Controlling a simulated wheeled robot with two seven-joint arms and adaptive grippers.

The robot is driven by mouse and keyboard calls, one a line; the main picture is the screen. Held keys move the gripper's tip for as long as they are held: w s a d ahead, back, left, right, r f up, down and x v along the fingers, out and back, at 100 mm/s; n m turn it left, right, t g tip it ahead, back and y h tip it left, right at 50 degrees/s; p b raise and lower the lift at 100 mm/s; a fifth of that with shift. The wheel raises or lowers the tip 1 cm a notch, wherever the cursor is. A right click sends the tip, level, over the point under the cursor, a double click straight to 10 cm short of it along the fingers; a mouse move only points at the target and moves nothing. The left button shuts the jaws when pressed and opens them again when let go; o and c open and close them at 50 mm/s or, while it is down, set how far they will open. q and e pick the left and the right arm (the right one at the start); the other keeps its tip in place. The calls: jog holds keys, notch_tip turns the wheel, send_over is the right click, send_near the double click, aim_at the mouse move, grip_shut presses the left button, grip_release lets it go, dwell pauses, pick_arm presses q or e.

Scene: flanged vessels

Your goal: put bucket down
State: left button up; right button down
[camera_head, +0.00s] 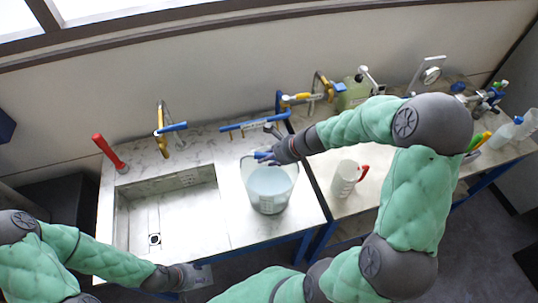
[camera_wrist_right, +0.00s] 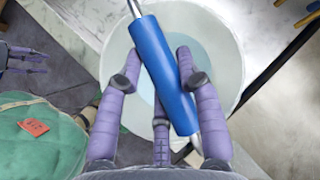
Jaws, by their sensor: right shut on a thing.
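The bucket (camera_head: 270,198) is pale and translucent with light blue liquid inside. In the wrist view the fingers close around this grip, above the bucket (camera_wrist_right: 228,58). My left gripper (camera_head: 195,277) is empty at the counter's front edge, away from the bucket; its spread fingers also show in the right wrist view (camera_wrist_right: 28,60).
The empty sink (camera_head: 175,220) lies left of the bucket. A red lever (camera_head: 108,152) and a yellow-blue tap (camera_head: 162,135) stand behind it. Bottles (camera_head: 505,132) are at far right.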

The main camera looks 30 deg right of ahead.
jog(key=shift+w+d+f, duration=0.1)
jog(key=shift+w, duration=0.1)
jog(key=shift+f, duration=0.1)
jog(key=c, duration=1.2)
grip_release()
jog(key=shift+s+f, duration=0.15)
jog(key=shift+f, duration=0.1)
jog(key=o, duration=0.4)
jog(key=shift+s+r, duration=0.1)
jog(key=shift+r, duration=0.2)
jog(key=p+v, duration=0.2)
jog(key=v, duration=0.9)
jog(key=shift+s+r, duration=0.25)
jog(key=shift+s, duration=0.05)
